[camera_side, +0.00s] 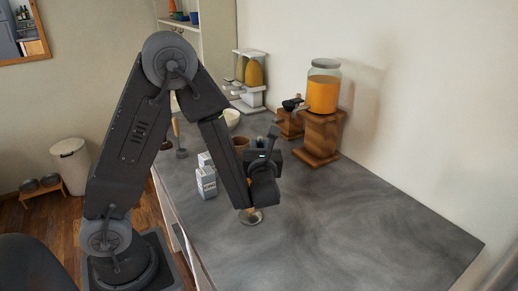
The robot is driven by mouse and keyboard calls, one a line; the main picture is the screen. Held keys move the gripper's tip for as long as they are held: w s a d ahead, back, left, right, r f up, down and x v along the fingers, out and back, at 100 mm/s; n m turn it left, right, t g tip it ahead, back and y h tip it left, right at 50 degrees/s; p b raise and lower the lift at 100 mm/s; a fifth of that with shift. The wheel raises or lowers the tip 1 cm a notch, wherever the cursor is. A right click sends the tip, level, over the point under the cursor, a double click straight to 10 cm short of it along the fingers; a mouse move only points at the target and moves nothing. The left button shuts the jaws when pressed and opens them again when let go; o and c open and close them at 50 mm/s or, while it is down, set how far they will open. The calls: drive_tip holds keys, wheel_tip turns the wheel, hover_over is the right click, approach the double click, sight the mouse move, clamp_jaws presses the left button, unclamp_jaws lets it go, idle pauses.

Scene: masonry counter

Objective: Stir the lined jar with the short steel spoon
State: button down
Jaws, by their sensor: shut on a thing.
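My gripper (262,192) is at the end of my arm, low over the middle of the counter. It is shut, but its fingertips and what they grip are mostly hidden by my own wrist. The short steel spoon cannot be made out apart from it. Just below my gripper, a small round thing (250,217) with a pale grey rim and a tan part shows on the counter. It may be the lined jar, but most of it is covered and I see no line on it. Whether the spoon is inside it I cannot tell.
Two white boxes (207,183) stand left of my gripper. A brown cup (241,143) and a white bowl (231,117) are behind it. An orange-filled jar (323,92) stands on a wooden stand (319,137) by the wall. The counter's right front (380,230) is clear.

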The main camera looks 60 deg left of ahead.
drive_tip(key=shift+w+d+r, duration=0.1)
drive_tip(key=shift+d+r, duration=0.05)
drive_tip(key=shift+r, duration=1.35)
drive_tip(key=shift+w+d+r, duration=0.1)
drive_tip(key=shift+r, duration=1.4)
drive_tip(key=shift+d+r, duration=0.15)
drive_tip(key=shift+r, duration=1.35)
drive_tip(key=shift+r, duration=2)
